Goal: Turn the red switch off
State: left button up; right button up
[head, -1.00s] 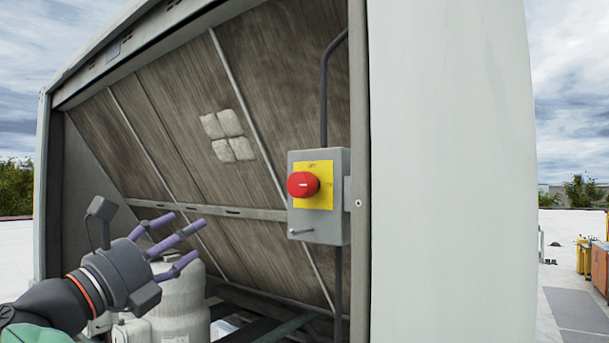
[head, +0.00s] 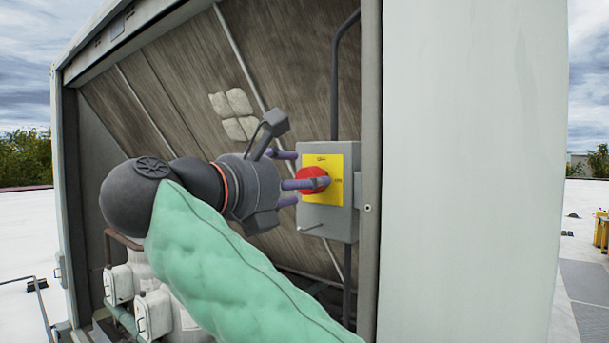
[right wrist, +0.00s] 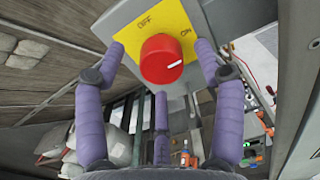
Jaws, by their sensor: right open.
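The red switch (head: 311,180) is a round knob on a yellow plate (head: 341,165) on a grey box. In the right wrist view the red switch (right wrist: 162,60) has a white mark on its right side, pointing toward the ON label; the OFF label is at the plate's upper left. My right gripper (head: 306,178) has its purple fingers around the knob, open. The right gripper (right wrist: 160,66) shows one finger left, one right and one below the knob; I cannot tell whether any touches it. My left gripper is not in view.
The grey switch box (head: 330,220) hangs beside the cabinet's front post, with a conduit (head: 335,80) above. A large pale panel (head: 470,170) stands to the right. White tanks (head: 150,300) sit below my arm. A small handle (head: 312,228) juts from the box's lower front.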

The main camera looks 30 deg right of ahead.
jog(key=shift+x, duration=1.05)
jog(key=shift+r, duration=0.1)
jog(key=c, duration=1.1)
jog(key=shift+n, duration=0.4)
jog(key=n, duration=0.3)
jog(key=shift+r+n, duration=0.15)
jog(key=shift+n, duration=0.15)
jog(key=n+p, duration=0.1)
jog(key=n, duration=0.3)
jog(key=shift+n, duration=0.3)
jog(key=n+p, duration=0.1)
jog(key=n, duration=0.1)
jog(key=shift+n, duration=0.4)
jog(key=shift+s+n, duration=0.15)
jog(key=shift+n, duration=0.65)
jog(key=n+p, duration=0.1)
jog(key=n, duration=0.3)
jog(key=shift+a+p, duration=0.1)
jog(key=shift+p, duration=0.25)
jog(key=shift+c, duration=0.3)
